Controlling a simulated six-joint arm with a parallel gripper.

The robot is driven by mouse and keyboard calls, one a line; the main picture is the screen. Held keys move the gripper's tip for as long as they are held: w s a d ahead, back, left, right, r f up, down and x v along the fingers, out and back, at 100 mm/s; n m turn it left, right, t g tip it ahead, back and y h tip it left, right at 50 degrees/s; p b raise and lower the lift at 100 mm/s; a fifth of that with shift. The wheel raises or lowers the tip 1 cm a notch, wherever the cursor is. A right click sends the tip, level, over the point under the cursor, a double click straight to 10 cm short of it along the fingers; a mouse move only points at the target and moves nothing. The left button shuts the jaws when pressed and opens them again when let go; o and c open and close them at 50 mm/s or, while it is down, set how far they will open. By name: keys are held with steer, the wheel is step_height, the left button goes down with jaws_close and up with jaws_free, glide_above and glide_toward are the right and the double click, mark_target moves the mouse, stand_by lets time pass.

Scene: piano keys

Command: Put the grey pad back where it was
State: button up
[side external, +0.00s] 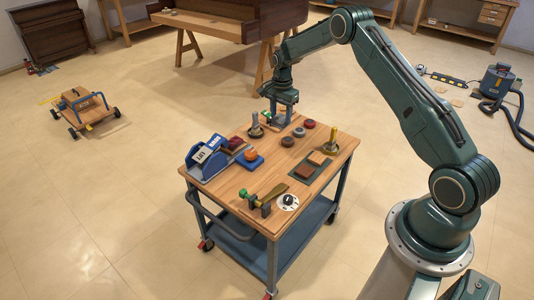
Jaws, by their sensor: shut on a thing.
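My gripper (281,121) points down at the far edge of the cart's wooden top (231,188), low over or at a dark mat. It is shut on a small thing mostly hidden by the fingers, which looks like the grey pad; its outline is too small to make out. I cannot tell whether the held thing touches the surface.
A blue device (207,156) stands left; a green-ended tool (264,197) and white dial (288,202) are at the near edge.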

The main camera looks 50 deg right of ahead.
step_height(320, 180, down, 15)
steer(key=shift+r, duration=0.2)
steer(key=shift+f, duration=0.1)
steer(key=shift+f, duration=2.05)
steer(key=shift+f, duration=0.15)
steer(key=o, duration=0.9)
steer(key=shift+r, duration=0.2)
steer(key=shift+r, duration=6)
